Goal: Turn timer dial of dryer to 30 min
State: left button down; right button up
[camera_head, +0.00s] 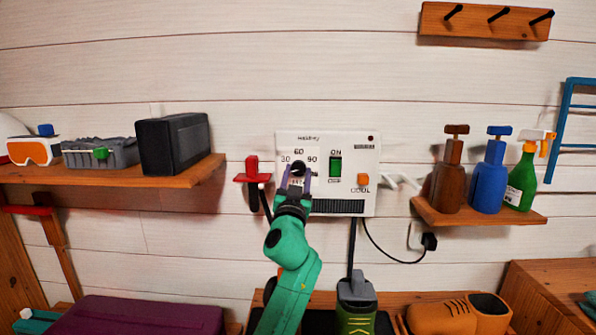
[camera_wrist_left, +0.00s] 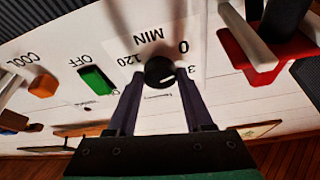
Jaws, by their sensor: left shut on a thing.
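The white dryer control box (camera_head: 326,195) is mounted on the plank wall, with a green ON/OFF switch (camera_head: 335,167) and an orange COOL button (camera_head: 363,180). Its black round timer dial (camera_head: 298,169) has numerals around it; 30, 60 and 90 show in the head view. My left gripper (camera_head: 297,177) reaches up from below and is shut on the dial, one finger on each side. In the left wrist view the picture is inverted; the dial (camera_wrist_left: 159,72) sits between the fingertips. Its white mark points right, near a partly covered 3 below the 0. My right gripper is not in view.
A red holder (camera_head: 252,172) is left of the box. A left shelf (camera_head: 190,177) bears a dark box and goggles. A right shelf (camera_head: 480,217) holds brown, blue and green bottles. A black cable (camera_head: 385,252) hangs below. Boots (camera_head: 357,305) and shoes stand lower.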

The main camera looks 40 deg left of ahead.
pick_arm(q)
jog(key=m+h+p, duration=0.1)
jog(key=m+p, duration=0.2)
jog(key=m+h+p, duration=0.2)
jog(key=m+p, duration=0.1)
jog(key=m, duration=0.1)
jog(key=m+h+p, duration=0.2)
jog(key=m+p, duration=0.1)
jog(key=shift+s+a+r+m+t, duration=0.15)
jog(key=shift+a+r+m+t, duration=0.05)
jog(key=shift+r+m+t, duration=0.2)
jog(key=shift+f+m+h+p, duration=0.2)
jog(key=shift+m+h+p, duration=0.3)
jog(key=shift+m+p, duration=0.8)
jog(key=shift+c, duration=1.5)
grip_release()
jog(key=shift+s, duration=0.1)
